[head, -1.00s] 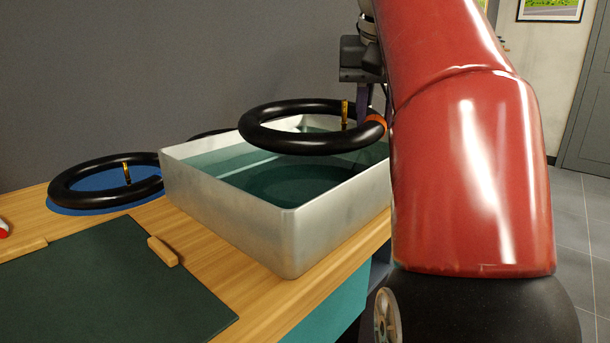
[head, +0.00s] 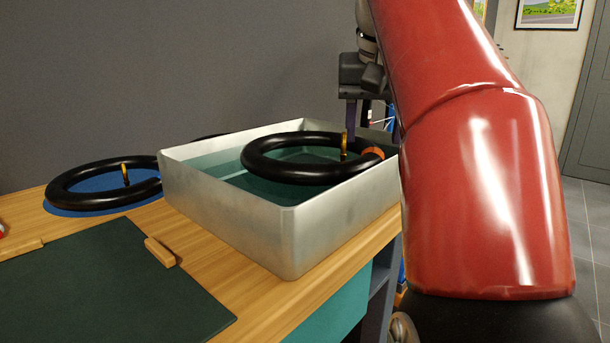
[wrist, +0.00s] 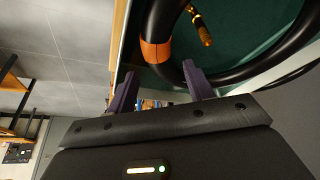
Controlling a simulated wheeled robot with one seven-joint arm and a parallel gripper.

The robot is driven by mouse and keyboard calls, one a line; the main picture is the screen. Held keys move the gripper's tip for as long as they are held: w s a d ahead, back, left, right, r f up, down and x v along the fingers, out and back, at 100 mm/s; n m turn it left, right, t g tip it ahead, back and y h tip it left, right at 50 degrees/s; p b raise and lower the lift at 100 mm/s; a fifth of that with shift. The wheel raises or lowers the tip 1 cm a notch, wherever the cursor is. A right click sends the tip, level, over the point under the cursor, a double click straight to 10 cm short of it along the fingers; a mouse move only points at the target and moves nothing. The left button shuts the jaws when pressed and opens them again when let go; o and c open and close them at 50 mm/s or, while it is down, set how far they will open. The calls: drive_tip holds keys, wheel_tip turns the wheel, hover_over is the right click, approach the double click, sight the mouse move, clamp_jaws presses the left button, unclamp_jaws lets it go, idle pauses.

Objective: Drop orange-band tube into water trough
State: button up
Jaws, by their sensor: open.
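The orange-band tube (head: 290,178) is a black ring with a brass valve and an orange band at its right. In the head view it is inside the metal water trough (head: 290,235), low over or in the water; I cannot tell if it floats. My gripper (head: 368,135) is above the trough's right side, near the orange band.
Another black tube (head: 100,185) lies on a blue round mat at the left of the wooden bench. A dark green mat (head: 110,285) with wooden blocks lies in front. Another dark ring partly shows behind the trough.

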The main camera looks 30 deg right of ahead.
drive_tip(key=p+v, duration=0.2)
drive_tip(key=v, duration=0.2)
drive_tip(key=shift+r, duration=0.25)
drive_tip(key=s+a, duration=0.7)
drive_tip(key=s, duration=0.3)
drive_tip(key=shift+r, duration=0.2)
drive_tip(key=shift+s, duration=0.15)
